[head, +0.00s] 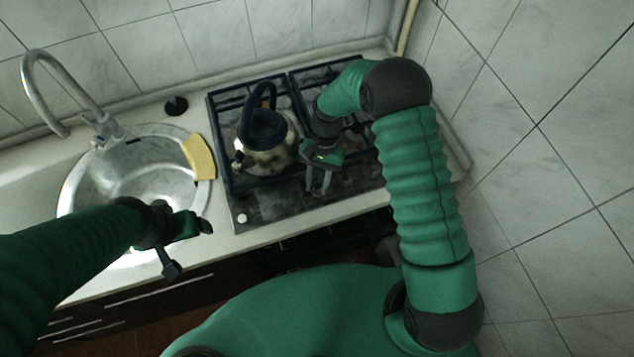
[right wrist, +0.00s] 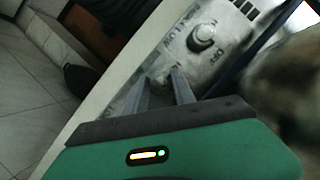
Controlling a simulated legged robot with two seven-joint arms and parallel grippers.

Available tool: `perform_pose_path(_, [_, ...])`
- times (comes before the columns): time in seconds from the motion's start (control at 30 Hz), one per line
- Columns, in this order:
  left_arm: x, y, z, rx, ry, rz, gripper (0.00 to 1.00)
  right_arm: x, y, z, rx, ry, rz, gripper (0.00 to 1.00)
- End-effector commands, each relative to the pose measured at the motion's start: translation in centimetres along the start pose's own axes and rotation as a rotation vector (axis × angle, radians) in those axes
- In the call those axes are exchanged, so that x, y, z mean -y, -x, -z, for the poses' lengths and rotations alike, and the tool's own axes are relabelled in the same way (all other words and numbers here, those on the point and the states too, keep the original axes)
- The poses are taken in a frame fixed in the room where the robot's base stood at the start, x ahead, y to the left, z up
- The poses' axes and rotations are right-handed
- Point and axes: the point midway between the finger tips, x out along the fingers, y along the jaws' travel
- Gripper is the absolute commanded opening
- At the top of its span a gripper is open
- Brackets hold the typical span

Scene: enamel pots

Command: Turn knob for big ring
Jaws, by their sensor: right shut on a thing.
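The gas stove (head: 262,211) is a dark hob with knobs on its front panel. My right gripper (head: 319,192) reaches down to the front panel, right of the middle. In the right wrist view its two fingers (right wrist: 162,76) are close together on a small pale knob, mostly hidden between the tips. A second knob (right wrist: 203,39), pale and round, stands free beside it; it seems to be the white knob (head: 242,218) at the panel's left. I cannot tell which ring each knob serves. My left gripper (head: 190,249) is open and empty in front of the counter.
A metal kettle (head: 282,157) with a dark handle stands on the left burners, close to my right gripper. A round steel sink (head: 107,178) with a tall tap (head: 45,60) and a yellow sponge (head: 198,157) are at the left. A tiled wall (head: 540,190) bounds the right.

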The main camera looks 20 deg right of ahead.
Motion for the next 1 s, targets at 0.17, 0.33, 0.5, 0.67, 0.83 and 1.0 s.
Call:
perform_pose_path(0.17, [0.00,0.02,0.00,0.000,0.000,0.000,0.80,0.20,0.30,0.53,-0.017,0.104,-0.038,0.00])
perform_pose_path(0.33, [0.00,0.02,0.00,0.000,0.000,0.000,0.80,0.28,0.28,0.50,-0.017,0.172,-0.067,0.00])
perform_pose_path(0.5, [0.00,0.02,0.01,0.000,0.000,0.000,0.80,0.37,0.31,0.50,-0.018,0.209,-0.081,0.00])
perform_pose_path(0.67, [0.00,0.02,0.01,0.000,0.000,0.000,0.80,0.42,0.33,0.47,-0.018,0.221,-0.085,0.00])
perform_pose_path(0.83, [0.00,0.03,0.01,0.000,0.000,0.000,0.80,0.45,0.35,0.46,-0.018,0.222,-0.085,0.00])
perform_pose_path(1.0, [0.00,0.03,0.01,0.000,0.000,0.000,0.80,0.46,0.36,0.46,-0.018,0.221,-0.085,0.34])
